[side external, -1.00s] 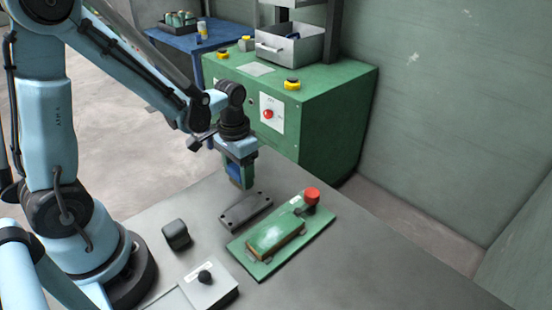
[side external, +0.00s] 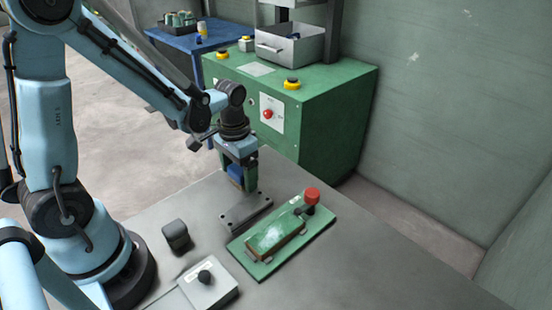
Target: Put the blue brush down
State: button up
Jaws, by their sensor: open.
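The blue brush (side external: 235,173) shows as a small blue block between the fingers of my gripper (side external: 241,182). My gripper points down at the back end of a dark grey plate (side external: 246,213) on the grey table. Its jaws are open, with a finger visible to the right of the blue part. The lower part of the brush is partly hidden by the finger, and I cannot tell whether it touches the plate.
A green fixture (side external: 261,268) with a red knob (side external: 311,195) lies right of the plate. A black block (side external: 176,235) and a grey box with a black knob (side external: 208,291) stand in front. A green machine (side external: 330,120) stands behind the table (side external: 385,265), whose right side is clear.

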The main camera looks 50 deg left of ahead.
notch_tip(320, 180, up, 11)
jog(key=shift+s+d+r+t, duration=0.25)
jog(key=shift+s+d+t, duration=0.4)
jog(key=shift+t, duration=0.55)
jog(key=shift+s+d+r+t, duration=0.3)
jog(key=shift+s+d+t, duration=0.3)
jog(key=shift+t, duration=0.6)
jog(key=shift+s+d+r+t, duration=0.25)
jog(key=shift+s+d+t, duration=0.35)
jog(key=shift+t, duration=0.6)
jog(key=shift+w, duration=0.1)
jog(key=g, duration=0.7)
send_over(238, 169)
jog(key=f, duration=0.1)
jog(key=shift+w+f, duration=0.15)
jog(key=shift+f, duration=1.9)
jog(key=shift+w+f, duration=0.15)
jog(key=shift+f, duration=1.95)
jog(key=shift+w+f, duration=0.15)
jog(key=shift+f, duration=1.9)
